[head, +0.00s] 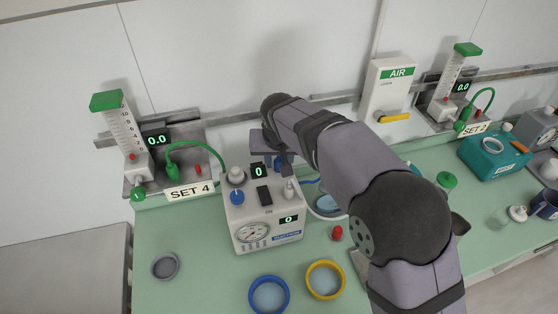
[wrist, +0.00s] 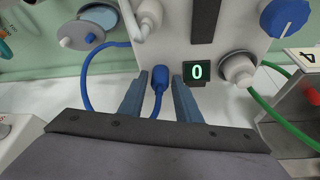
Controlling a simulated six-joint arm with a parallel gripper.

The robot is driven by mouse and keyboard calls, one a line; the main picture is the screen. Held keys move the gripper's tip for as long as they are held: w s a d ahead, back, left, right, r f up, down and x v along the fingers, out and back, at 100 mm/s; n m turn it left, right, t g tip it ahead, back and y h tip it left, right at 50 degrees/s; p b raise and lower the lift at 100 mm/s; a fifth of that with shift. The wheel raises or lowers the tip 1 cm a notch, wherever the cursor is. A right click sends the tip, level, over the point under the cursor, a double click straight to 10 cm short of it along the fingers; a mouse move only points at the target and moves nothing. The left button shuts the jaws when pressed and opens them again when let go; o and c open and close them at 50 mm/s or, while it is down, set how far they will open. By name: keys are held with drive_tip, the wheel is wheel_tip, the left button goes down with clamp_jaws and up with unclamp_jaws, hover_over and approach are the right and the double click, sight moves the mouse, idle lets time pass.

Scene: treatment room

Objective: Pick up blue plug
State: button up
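The blue plug (wrist: 160,82) shows in the wrist view, set against the pale top of the suction unit, with a blue cord (wrist: 88,75) looping off to the left. In the wrist view my gripper (wrist: 159,76) is open, with one grey-blue finger on each side of the plug and a narrow gap on both sides. In the head view my gripper (head: 273,158) is over the back of the suction unit (head: 262,215), largely hidden by my own arm. The plug is hard to make out there.
A lit "0" display (wrist: 197,73) and a white connector with a green cord (wrist: 238,70) sit right of the plug in the wrist view. On the green counter, blue (head: 269,297) and yellow (head: 325,280) rings lie in front. A SET 4 flowmeter (head: 125,130) stands left.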

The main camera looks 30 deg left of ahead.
clamp_jaws()
drive_tip(key=shift+r, duration=0.15)
